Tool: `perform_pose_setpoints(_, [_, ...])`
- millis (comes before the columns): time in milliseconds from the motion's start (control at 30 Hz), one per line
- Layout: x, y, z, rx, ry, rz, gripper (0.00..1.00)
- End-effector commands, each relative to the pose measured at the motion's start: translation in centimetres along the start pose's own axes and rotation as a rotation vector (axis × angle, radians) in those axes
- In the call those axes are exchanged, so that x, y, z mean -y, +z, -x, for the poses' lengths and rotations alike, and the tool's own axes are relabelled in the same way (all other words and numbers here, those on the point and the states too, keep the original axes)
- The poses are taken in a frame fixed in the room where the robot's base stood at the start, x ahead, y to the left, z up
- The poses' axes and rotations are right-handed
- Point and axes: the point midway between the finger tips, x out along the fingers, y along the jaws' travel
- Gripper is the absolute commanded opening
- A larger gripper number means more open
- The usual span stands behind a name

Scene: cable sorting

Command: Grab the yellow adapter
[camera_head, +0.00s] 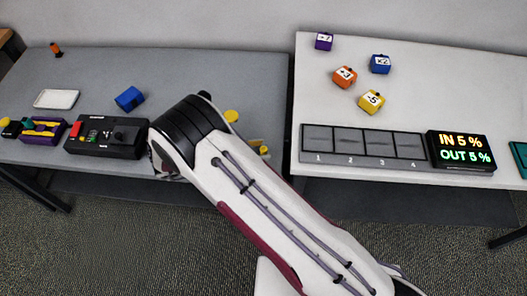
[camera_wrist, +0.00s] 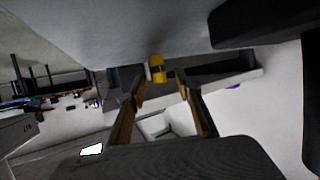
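A yellow block marked -5 (camera_head: 371,101) lies on the right table, in front of an orange block; it is the clearest yellow piece in the head view. In the wrist view my gripper (camera_wrist: 160,75) has its two fingers spread apart. A small yellow piece with a dark band (camera_wrist: 157,67) shows between the fingertips, apparently beyond them and not gripped. I cannot tell whether it is the same block. In the head view my gripper is hidden behind my arm, which reaches over the left table's front edge.
Orange (camera_head: 344,77), blue (camera_head: 380,64) and purple (camera_head: 323,41) blocks lie nearby. A numbered slot strip (camera_head: 350,159) and a percentage display (camera_head: 461,152) stand in front. The left table holds a black device (camera_head: 107,140), a white tray (camera_head: 56,99) and yellow pieces (camera_head: 232,116) beside my arm.

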Motion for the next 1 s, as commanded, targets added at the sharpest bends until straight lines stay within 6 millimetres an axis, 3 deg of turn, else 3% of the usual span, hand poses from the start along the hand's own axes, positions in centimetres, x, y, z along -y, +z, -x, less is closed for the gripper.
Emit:
perform_pose_setpoints(600, [-0.02, 0.0, -0.64, 0.0, 0.0, 0.0, 0.34])
perform_pose_setpoints(733, [-0.02, 0.0, -0.63, 0.0, 0.0, 0.0, 0.03])
perform_pose_setpoints(767, [-0.02, 0.0, -0.63, 0.0, 0.0, 0.0, 0.0])
perform_pose_setpoints(1000, [-0.02, 0.0, -0.63, 0.0, 0.0, 0.0, 0.0])
